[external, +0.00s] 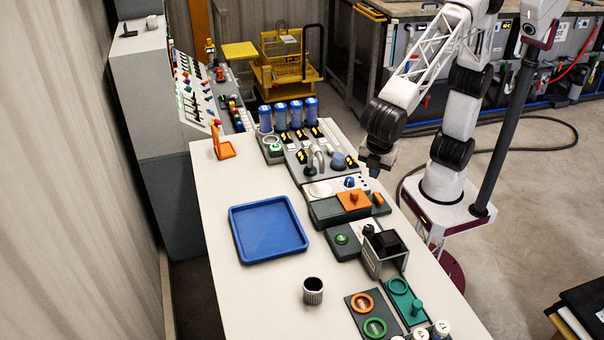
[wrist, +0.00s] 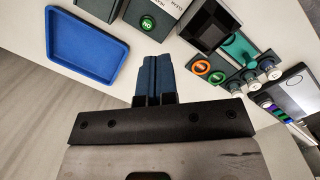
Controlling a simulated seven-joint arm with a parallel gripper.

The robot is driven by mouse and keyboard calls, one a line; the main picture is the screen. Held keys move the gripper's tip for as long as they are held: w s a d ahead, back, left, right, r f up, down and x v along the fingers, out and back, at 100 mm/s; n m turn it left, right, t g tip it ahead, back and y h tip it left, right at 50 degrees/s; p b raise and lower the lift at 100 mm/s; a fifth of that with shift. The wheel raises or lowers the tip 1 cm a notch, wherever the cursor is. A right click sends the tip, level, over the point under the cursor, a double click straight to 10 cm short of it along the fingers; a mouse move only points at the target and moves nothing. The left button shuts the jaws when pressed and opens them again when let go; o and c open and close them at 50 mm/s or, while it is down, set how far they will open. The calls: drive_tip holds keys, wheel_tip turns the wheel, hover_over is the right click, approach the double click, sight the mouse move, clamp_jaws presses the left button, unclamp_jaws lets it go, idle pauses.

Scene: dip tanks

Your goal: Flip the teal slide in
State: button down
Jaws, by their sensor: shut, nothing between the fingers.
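The teal slide (external: 404,301) lies at the near right edge of the table. It is a flat teal strip with a ring at its far end and an upright teal knob (external: 416,307) towards its near end. In the wrist view the teal slide (wrist: 240,48) shows at the upper right, partly covered by a dark box. My gripper (external: 376,170) is above the right edge of the table, well beyond the slide and apart from it. In the wrist view its two blue fingers (wrist: 154,78) are together with nothing between them.
A dark open-topped box (external: 384,250) stands just beyond the slide. A dark plate with orange and green rings (external: 369,317) lies left of it, and several white-topped cylinders (external: 441,329) stand nearer. A blue tray (external: 268,230) and a ribbed cup (external: 313,291) stand left, with clear table between.

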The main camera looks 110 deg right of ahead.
drive_tip(key=a+f+n+h, duration=0.1)
drive_tip(key=a+f, duration=0.3)
drive_tip(key=a, duration=0.8)
drive_tip(key=a+f+n+h, duration=0.1)
drive_tip(key=a+f+n, duration=0.2)
drive_tip(key=a, duration=0.9)
drive_tip(key=a+f+n, duration=0.2)
drive_tip(key=a+f, duration=0.4)
drive_tip(key=a, duration=0.7)
drive_tip(key=shift+s+f+g+h, duration=0.15)
drive_tip(key=shift+g+h, duration=0.15)
drive_tip(key=shift+h, duration=0.1)
drive_tip(key=shift+d+f, duration=0.1)
drive_tip(key=shift+x, duration=4.9)
drive_tip(key=shift+d, duration=0.1)
hover_over(401, 293)
drive_tip(key=shift+f, duration=0.1)
drive_tip(key=v, duration=1)
